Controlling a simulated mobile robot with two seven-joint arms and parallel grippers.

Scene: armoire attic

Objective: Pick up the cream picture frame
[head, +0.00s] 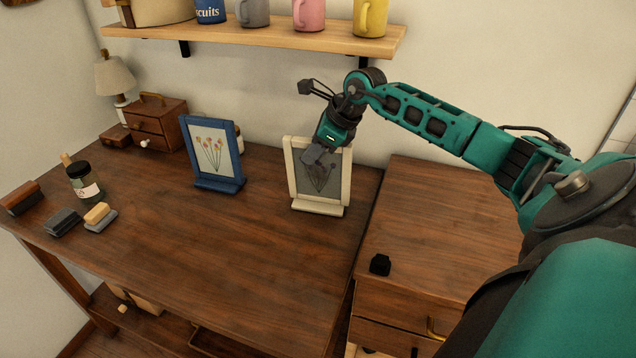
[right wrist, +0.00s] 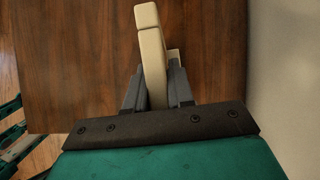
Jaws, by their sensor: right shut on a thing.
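The cream picture frame (head: 320,206) stands upright on the dark wooden desk near its right back edge, with a grey flower picture in it. My right gripper (head: 314,153) reaches down over the top of it. In the right wrist view, the right gripper (right wrist: 158,92) is shut on the cream frame (right wrist: 149,48), with one finger on each side. I cannot tell whether the frame's base is touching the desk.
A blue picture frame (head: 238,160) stands left of the cream one. A shelf (head: 270,35) with mugs hangs above. A small drawer box (head: 158,125), lamp (head: 115,77) and jar (head: 84,181) are at the left. The desk's front middle (head: 250,260) is clear.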

